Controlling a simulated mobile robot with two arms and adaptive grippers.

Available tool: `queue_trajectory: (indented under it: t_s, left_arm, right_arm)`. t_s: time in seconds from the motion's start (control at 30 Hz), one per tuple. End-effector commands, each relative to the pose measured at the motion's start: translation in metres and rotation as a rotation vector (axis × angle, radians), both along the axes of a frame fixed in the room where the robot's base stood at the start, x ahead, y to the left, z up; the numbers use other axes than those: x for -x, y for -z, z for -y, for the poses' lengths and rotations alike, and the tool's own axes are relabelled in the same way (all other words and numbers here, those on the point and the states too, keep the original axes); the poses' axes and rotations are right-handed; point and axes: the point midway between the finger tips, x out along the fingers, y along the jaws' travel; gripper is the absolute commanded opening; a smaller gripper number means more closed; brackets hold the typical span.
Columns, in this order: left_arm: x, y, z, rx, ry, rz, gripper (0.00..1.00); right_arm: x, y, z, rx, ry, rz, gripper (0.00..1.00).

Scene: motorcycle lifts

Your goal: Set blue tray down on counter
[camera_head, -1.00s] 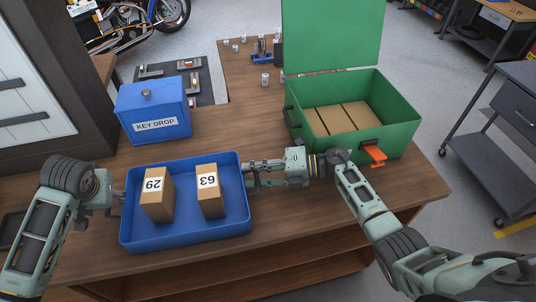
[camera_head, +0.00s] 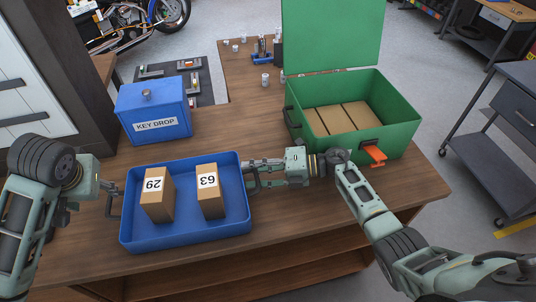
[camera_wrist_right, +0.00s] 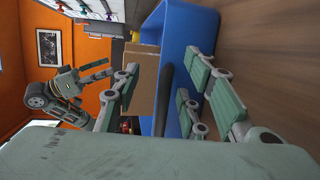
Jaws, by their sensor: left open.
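The blue tray (camera_head: 185,240) rests flat on the wooden counter (camera_head: 290,215) in the head view. Two brown boxes stand in it, labelled 29 (camera_head: 157,195) and 63 (camera_head: 210,190). My left gripper (camera_head: 96,194) is open and empty, just left of the tray's left handle (camera_head: 113,205). My right gripper (camera_head: 257,170) is at the tray's right handle, its fingers apart. In the right wrist view, the finger pads of my right gripper (camera_wrist_right: 163,82) stand wide apart, with the blue tray (camera_wrist_right: 190,25) and a brown box (camera_wrist_right: 143,70) beyond them.
A blue key drop box (camera_head: 152,112) stands behind the tray. An open green case (camera_head: 350,110) with brown boxes inside and an orange latch (camera_head: 374,155) stands to the right. Small jars and a dark mat (camera_head: 180,80) lie farther back. The counter's front strip is clear.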

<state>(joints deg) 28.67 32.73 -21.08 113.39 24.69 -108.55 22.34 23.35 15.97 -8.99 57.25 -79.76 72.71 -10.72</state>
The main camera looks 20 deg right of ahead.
Motion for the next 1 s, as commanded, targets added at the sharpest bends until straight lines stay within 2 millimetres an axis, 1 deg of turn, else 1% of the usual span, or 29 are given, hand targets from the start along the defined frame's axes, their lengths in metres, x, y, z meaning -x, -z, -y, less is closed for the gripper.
queue_trajectory:
  t_s: [0.03,0.2,0.47,0.57,0.67,0.73,0.9,1.0]
  left_arm:
    - [0.000,0.000,0.000,0.000,0.000,0.000,0.60]
    - [0.000,0.000,0.000,0.000,0.000,0.000,0.60]
    - [0.000,0.000,0.000,0.000,0.000,0.000,0.60]
    - [0.000,0.000,0.000,0.000,0.000,0.000,0.60]
    - [0.000,0.000,0.000,0.000,0.000,0.000,0.60]
    - [0.000,0.000,0.000,0.000,0.000,0.000,0.60]
    - [0.000,0.000,0.000,0.000,0.000,0.000,0.60]
    - [0.000,0.000,0.000,0.000,0.000,0.000,0.60]
  right_arm:
    - [0.000,0.000,0.000,0.000,0.000,0.000,0.47]
    - [0.000,0.000,0.000,0.000,0.000,0.000,0.60]
    - [0.000,0.000,0.000,0.000,0.000,0.000,0.60]
    - [0.000,-0.004,0.001,0.002,0.001,0.002,0.60]
    - [0.000,-0.014,0.001,0.003,0.000,0.003,0.60]
    - [0.000,-0.024,0.001,0.003,-0.001,0.004,0.60]
    - [0.000,-0.060,0.001,0.003,-0.001,0.006,0.60]
    - [0.000,-0.077,0.001,0.003,-0.001,0.005,0.60]
